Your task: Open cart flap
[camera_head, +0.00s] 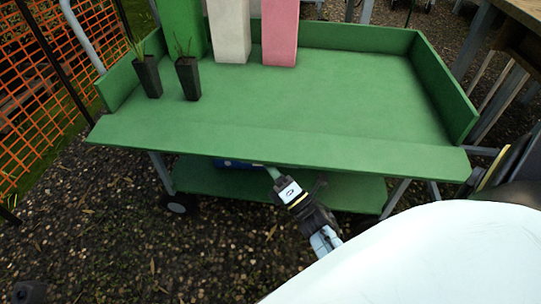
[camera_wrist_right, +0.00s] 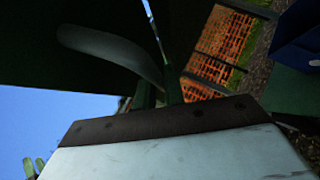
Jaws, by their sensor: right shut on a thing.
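The green cart (camera_head: 330,95) stands in front of me. Its front flap (camera_head: 200,133) is folded outward and lies nearly level with the cart top, along the near edge. My right gripper (camera_head: 273,171) is at the flap's near edge, around its middle, shut with its fingertips partly hidden under the edge. The wrist view is dark; a grey curved bar (camera_wrist_right: 110,52) shows close to the gripper there, and the grip itself is not clear. My left gripper is not in view.
Two small dark pots with plants (camera_head: 187,78) stand at the top's left. Tall green, white (camera_head: 229,30) and pink (camera_head: 280,30) blocks stand at the back. A blue thing (camera_head: 232,163) is on the lower shelf (camera_head: 345,190). Orange netting (camera_head: 35,80) is at left.

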